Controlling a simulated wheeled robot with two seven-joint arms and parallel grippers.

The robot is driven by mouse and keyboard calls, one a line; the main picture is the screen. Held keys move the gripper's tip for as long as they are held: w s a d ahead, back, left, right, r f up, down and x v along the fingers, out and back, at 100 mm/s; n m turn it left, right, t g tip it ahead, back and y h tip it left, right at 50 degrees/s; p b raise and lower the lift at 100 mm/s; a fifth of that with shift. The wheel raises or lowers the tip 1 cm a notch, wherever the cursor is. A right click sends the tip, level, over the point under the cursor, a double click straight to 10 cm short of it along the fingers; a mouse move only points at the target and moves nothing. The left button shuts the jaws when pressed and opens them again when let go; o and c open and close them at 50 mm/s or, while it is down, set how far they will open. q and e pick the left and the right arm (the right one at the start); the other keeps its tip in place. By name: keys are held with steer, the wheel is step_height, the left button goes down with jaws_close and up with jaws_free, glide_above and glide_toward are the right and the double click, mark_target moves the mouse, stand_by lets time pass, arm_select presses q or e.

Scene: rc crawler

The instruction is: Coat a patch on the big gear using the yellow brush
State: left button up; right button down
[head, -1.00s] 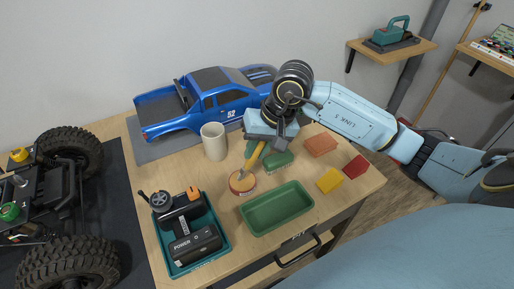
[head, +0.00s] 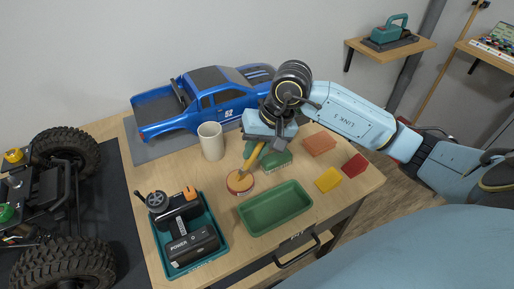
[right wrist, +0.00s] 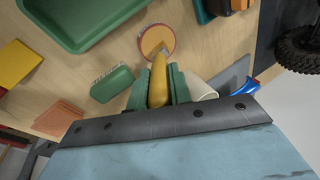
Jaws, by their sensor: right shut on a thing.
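My right gripper (head: 262,144) is shut on the yellow brush (head: 254,157), which slants down over the table. In the right wrist view, the yellow brush (right wrist: 158,80) sits between the green finger pads. Its lower end is at a round, red-rimmed dish (head: 239,186) with tan contents; the dish also shows in the right wrist view (right wrist: 157,36). I cannot tell whether the bristles touch the contents. I cannot make out the big gear for sure; a black wheeled chassis (head: 32,190) is cut off at the left edge. My left gripper is out of view.
An empty green tray (head: 274,208) stands right of the dish, and a teal tray (head: 222,243) with tools stands front left. A beige cup (head: 210,141) and blue truck body (head: 215,105) stand behind. A green brush (head: 277,158) and orange, yellow and red blocks lie right.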

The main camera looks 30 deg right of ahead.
steer(key=shift+f, duration=0.15)
steer(key=shift+a+r+p, duration=0.2)
steer(key=shift+r+p, duration=0.4)
steer(key=shift+r, duration=0.5)
steer(key=shift+r+p, duration=1.1)
steer(key=shift+r, duration=1.35)
steer(key=shift+w, duration=0.1)
